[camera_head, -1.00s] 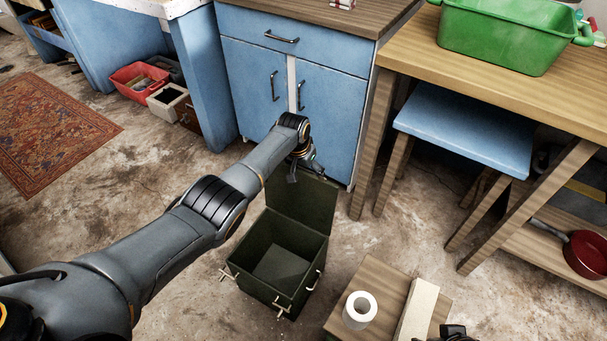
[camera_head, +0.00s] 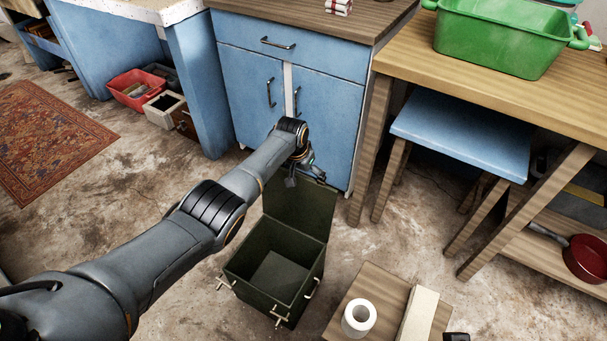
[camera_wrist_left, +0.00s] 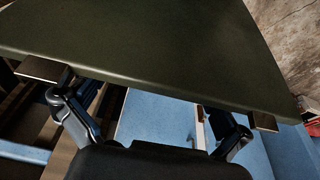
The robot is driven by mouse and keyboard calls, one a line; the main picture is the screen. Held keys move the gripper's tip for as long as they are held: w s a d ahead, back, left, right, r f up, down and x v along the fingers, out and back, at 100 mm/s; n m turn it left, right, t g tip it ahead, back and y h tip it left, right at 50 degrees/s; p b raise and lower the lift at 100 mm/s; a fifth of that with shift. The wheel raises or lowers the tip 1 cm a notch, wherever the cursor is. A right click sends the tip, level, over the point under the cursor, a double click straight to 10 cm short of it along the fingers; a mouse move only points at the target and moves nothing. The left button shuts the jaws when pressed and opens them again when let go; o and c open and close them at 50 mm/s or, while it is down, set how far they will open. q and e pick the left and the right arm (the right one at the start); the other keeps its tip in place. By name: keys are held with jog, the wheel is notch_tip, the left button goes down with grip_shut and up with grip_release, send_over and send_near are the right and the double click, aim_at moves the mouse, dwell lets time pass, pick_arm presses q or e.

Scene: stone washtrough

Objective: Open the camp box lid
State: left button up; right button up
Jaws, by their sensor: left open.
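The camp box (camera_head: 232,268) is a dark green box on the floor with pale latches. Its lid (camera_head: 303,209) stands up at the back edge, so the empty-looking inside shows. My left gripper (camera_head: 303,176) is at the lid's top edge, on its far side. In the left wrist view the lid (camera_wrist_left: 160,40) fills the top, and the fingers of my left gripper (camera_wrist_left: 153,96) are spread wide along its edge. I cannot tell whether they touch it. A small dark piece at the bottom edge of the head view may be my right gripper (camera_head: 457,337); its jaws are hidden.
A blue cabinet (camera_head: 247,85) stands close behind the lid. A low wooden table (camera_head: 375,288) with a white roll (camera_head: 359,315) is right of the box. A blue stool (camera_head: 462,132) stands farther right. Bare floor lies left of the box.

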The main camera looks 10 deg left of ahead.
pick_arm(q)
jog(key=shift+r, duration=0.15)
jog(key=v, duration=1.1)
jog(key=shift+s+r, duration=0.1)
jog(key=shift+r, duration=0.25)
jog(key=shift+s+f, duration=0.1)
